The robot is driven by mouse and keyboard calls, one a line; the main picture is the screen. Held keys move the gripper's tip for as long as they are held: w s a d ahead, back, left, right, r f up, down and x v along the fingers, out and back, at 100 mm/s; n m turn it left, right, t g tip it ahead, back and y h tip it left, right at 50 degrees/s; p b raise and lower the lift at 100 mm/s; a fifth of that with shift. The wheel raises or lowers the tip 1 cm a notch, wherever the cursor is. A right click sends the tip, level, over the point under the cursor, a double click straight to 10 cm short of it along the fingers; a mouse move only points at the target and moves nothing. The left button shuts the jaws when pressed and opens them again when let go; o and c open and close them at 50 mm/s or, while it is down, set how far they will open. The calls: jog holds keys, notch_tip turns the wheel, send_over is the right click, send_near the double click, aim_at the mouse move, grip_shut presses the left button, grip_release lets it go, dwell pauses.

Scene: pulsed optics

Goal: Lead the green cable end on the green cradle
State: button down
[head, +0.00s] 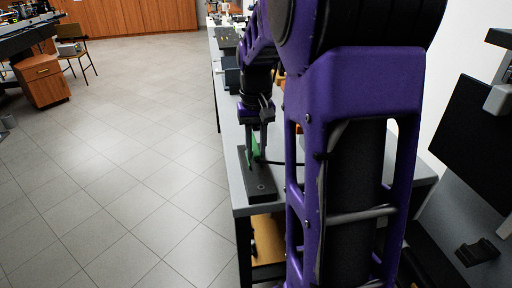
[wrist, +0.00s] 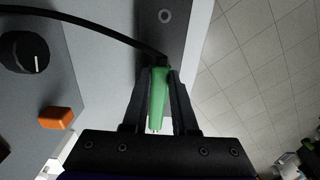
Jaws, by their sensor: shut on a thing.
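My gripper (wrist: 160,78) is shut on the green cable end (wrist: 158,104), a slim green piece lying lengthwise between the two fingers. A black cable (wrist: 95,24) leaves its tip and curves to the upper left. In the head view, my gripper (head: 258,145) points down over a dark bar (head: 262,188) near the bench's left edge, with green (head: 255,150) showing at its fingers. I cannot tell in that view whether this green is the cable end, the cradle or both. No separate green cradle is clear in the wrist view.
The dark bar, with a round hole, also shows in the wrist view (wrist: 178,30). A black knob (wrist: 24,52) and an orange block (wrist: 55,118) are on a grey surface at left there. The grey bench (head: 231,130) ends at the left, with open tiled floor beyond.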

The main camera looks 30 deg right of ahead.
jog(key=shift+f, duration=0.1)
jog(key=shift+f+b, duration=0.8)
jog(key=shift+f, duration=0.6)
jog(key=c, duration=0.6)
grip_release()
jog(key=shift+f, duration=0.1)
jog(key=shift+s, duration=0.1)
jog(key=shift+d, duration=0.1)
jog(key=r+p, duration=0.2)
jog(key=r, duration=0.7)
jog(key=r+p, duration=0.2)
jog(key=r, duration=0.6)
jog(key=shift+a+r, duration=0.2)
jog(key=shift+r, duration=0.15)
jog(key=shift+w, duration=0.2)
